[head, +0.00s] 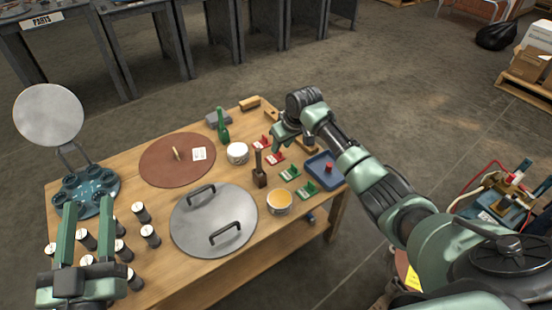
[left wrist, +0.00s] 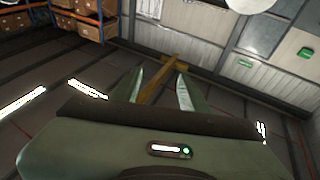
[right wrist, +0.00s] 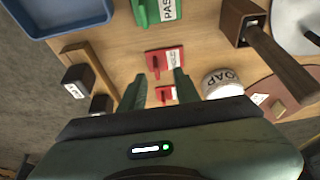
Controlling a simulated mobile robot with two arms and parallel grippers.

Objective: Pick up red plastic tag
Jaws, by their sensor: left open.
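Two red plastic tags lie on the wooden table, one further back (head: 262,143) and one nearer (head: 275,159). The right wrist view shows one red tag whole (right wrist: 165,60) and the other (right wrist: 165,94) between the fingers, partly hidden by my gripper body. My right gripper (head: 282,143) hangs above the table beside the red tags; in its wrist view its fingers (right wrist: 157,85) are apart with nothing seen clamped. My left gripper (head: 86,235) is open and empty, raised over the table's left front; its fingers also show in the left wrist view (left wrist: 160,90).
Two green tags (head: 290,174) lie in front of the red ones, near a blue tray (head: 323,168). A wooden-handled stamp (head: 260,176), white tub (head: 237,153) and orange-filled tub (head: 279,202) stand close by. A grey lid (head: 190,230) and brown disc (head: 165,165) lie left.

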